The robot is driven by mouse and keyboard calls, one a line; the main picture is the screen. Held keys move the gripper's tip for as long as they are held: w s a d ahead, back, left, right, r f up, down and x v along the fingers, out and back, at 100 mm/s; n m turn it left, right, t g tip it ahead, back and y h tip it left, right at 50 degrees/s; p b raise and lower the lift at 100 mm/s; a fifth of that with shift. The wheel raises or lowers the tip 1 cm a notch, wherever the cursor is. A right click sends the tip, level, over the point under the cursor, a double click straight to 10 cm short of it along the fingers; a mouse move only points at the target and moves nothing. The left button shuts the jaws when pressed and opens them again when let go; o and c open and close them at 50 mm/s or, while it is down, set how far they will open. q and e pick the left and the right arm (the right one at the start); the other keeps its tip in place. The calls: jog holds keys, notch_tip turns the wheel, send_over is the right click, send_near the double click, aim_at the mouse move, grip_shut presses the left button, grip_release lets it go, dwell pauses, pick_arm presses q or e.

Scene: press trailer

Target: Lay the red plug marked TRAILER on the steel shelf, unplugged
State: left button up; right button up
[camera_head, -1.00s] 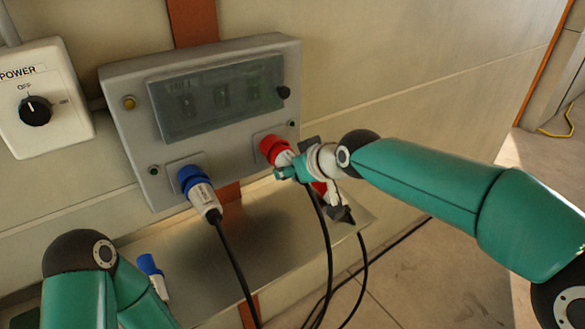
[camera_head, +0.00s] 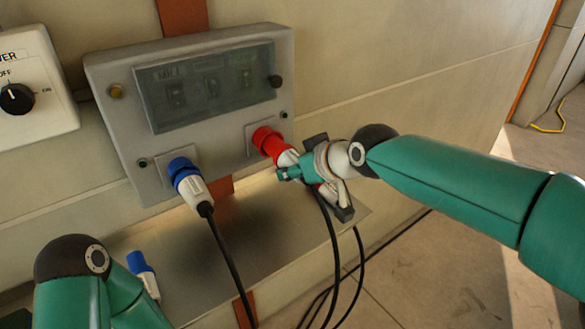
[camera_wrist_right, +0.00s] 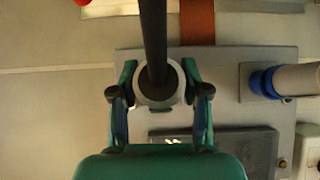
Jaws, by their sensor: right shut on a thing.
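A red plug (camera_head: 268,142) with a white rear body is at the lower right socket of the grey panel. My right gripper (camera_head: 292,172) is shut on its white body. I cannot tell whether the plug is fully seated or partly drawn out, and no TRAILER marking is legible. In the right wrist view the plug's round end (camera_wrist_right: 157,90) sits between the fingers with its black cable running up. The steel shelf (camera_head: 228,240) is below the panel. My left arm is at lower left in the head view; its gripper is out of frame.
A blue plug (camera_head: 188,180) sits in the panel's (camera_head: 112,130) left socket, its cable hanging over the shelf. A small blue and white connector (camera_head: 143,270) is at the shelf's left end. Another red piece (camera_head: 328,192) shows behind my right gripper. The shelf's middle is mostly bare.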

jog(key=shift+s+d+b, duration=0.6)
jog(key=shift+s, duration=0.25)
jog(key=shift+s+d+b, duration=0.5)
jog(key=shift+s+d, duration=0.15)
jog(key=shift+s, duration=0.3)
jog(key=shift+r, duration=0.1)
jog(key=shift+w+r+p, duration=0.1)
jog(key=shift+r+p, duration=0.6)
jog(key=shift+p, duration=0.1)
notch_tip(320, 180, up, 4)
jog(key=p, duration=0.3)
jog(key=shift+a+f+p, duration=0.1)
jog(key=shift+f+p, duration=0.05)
jog(key=shift+p, duration=0.2)
jog(key=w+d+f+m+h, duration=0.1)
jog(key=w+d+f, duration=0.1)
jog(key=d+f, duration=0.5)
jog(key=shift+d+f+m+t, duration=0.3)
jog(key=shift+f+t, duration=0.1)
jog(key=shift+f, duration=0.55)
jog(key=d+f, duration=0.3)
jog(key=s+d+f+m+h, duration=0.1)
jog(key=d+f, duration=0.2)
jog(key=s+d+f+m+h, duration=0.1)
jog(key=d+f, duration=0.2)
jog(key=f, duration=0.1)
jog(key=shift+s+d+t, duration=0.15)
jog(key=shift+d+t, duration=0.05)
jog(key=shift+t, duration=0.2)
